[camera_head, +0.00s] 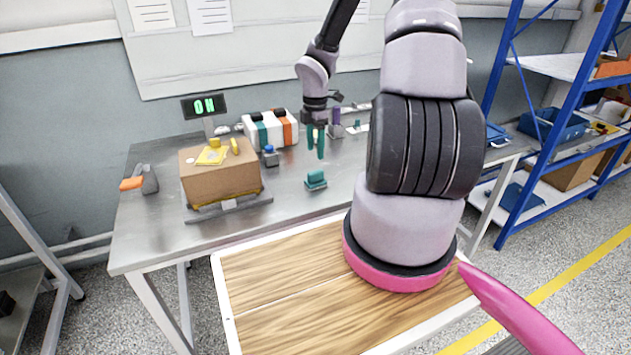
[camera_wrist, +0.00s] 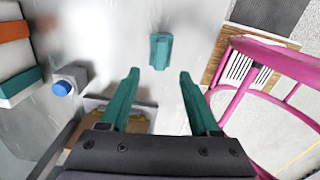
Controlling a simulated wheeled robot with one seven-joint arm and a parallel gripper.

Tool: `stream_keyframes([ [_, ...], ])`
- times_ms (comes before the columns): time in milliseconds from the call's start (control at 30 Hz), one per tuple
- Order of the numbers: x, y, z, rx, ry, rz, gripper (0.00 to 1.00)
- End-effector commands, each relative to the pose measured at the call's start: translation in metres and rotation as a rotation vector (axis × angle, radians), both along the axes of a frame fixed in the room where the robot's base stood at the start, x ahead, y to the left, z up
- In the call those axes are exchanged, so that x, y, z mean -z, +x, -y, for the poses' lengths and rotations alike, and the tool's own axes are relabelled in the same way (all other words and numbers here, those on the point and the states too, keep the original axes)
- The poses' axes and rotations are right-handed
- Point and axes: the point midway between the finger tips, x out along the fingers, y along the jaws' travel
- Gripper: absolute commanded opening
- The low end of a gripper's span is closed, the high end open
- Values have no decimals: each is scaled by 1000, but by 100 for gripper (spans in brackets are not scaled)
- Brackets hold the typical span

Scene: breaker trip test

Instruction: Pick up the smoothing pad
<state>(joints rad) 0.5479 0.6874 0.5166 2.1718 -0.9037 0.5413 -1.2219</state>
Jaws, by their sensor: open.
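The smoothing pad appears to be the small teal block with a raised grip (camera_head: 316,180), lying on the metal table near its front edge. In the wrist view the teal pad (camera_wrist: 160,51) lies just beyond the fingertips, roughly centred between them. My gripper (camera_head: 315,155) has teal fingers pointing down, above and behind the pad in the head view. In the wrist view my gripper (camera_wrist: 159,74) is open, with nothing between its fingers. The pad and the fingers look apart.
A cardboard box (camera_head: 215,180) with yellow items on it stands at the left. A blue-capped container (camera_head: 270,157) and white cases with teal and orange bands (camera_head: 270,129) stand behind the pad. A wooden-topped surface (camera_head: 290,290) lies in front. Blue shelving (camera_head: 500,100) is at right.

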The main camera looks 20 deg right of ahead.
Motion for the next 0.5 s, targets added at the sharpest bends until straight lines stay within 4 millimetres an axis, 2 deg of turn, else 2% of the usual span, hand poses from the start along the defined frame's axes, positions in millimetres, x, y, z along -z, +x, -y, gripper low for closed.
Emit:
stream_keyframes([
  [100, 22, -1, -1, -2, 1, -5, 62],
  [200, 35, -1, -1, 0, 0, -3, 62],
  [367, 46, -1, 0, 3, -1, -2, 62],
  [500, 64, -2, -1, 1, 0, -5, 62],
])
